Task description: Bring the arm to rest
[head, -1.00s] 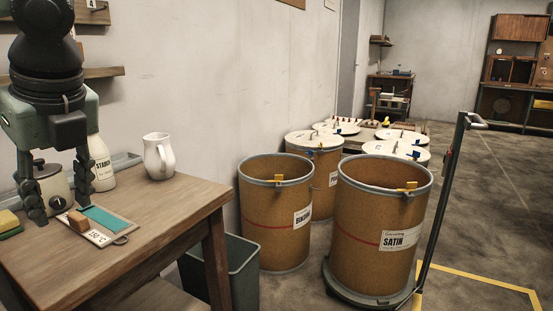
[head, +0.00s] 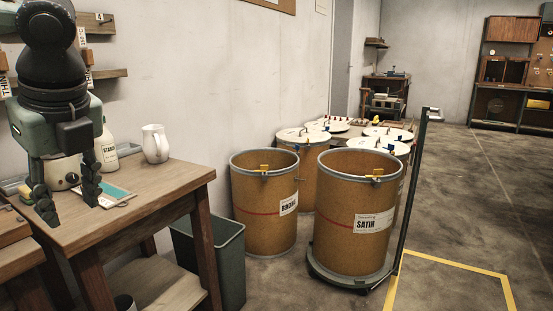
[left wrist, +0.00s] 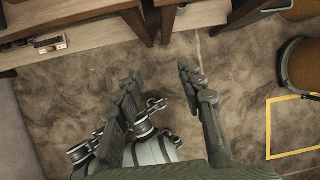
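My left gripper (head: 68,205) hangs fingers-down in front of the wooden table at the left of the head view. Its two fingers are spread apart with nothing between them. In the left wrist view the open fingers (left wrist: 160,85) point over bare floor, with table edges beyond them. Grey and white parts, probably mine, show below the fingers there. My right gripper cannot be made out in either view.
The wooden table (head: 165,190) holds a white jug (head: 156,144), a labelled bottle (head: 106,150) and a teal pad (head: 108,193). A grey bin (head: 222,262) stands beside it. The BINDING drum (head: 262,225) and SATIN drum (head: 345,240), on a wheeled dolly, stand right.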

